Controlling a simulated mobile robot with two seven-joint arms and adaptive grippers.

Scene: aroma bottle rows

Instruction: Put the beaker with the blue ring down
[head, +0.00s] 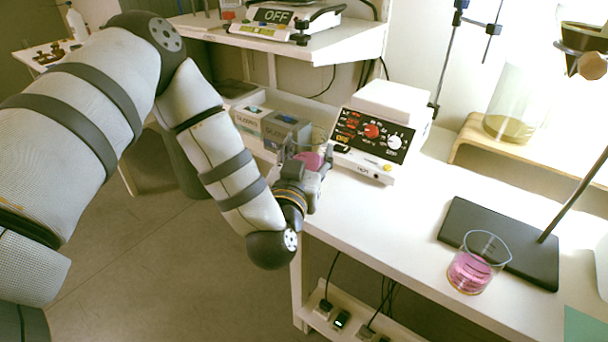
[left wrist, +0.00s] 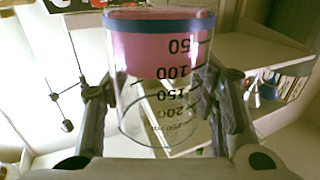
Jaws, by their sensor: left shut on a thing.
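The beaker with the blue ring (left wrist: 160,55) holds pink liquid and fills the middle of the left wrist view, where it shows upside down. The blue ring runs around its base end. In the head view its pink content (head: 309,160) shows between my fingers, partly hidden by them. My left gripper (head: 306,168) is shut on this beaker, one finger on each side, near the left end of the bench (head: 375,225) and in front of the hotplate stirrer. I cannot tell whether the beaker touches the bench. My right gripper is not in view.
A white stirrer (head: 378,130) stands just right of the gripper, and grey boxes (head: 285,130) stand behind it. Bare bench lies between stirrer and stand. A balance (head: 280,20) sits on the shelf above.

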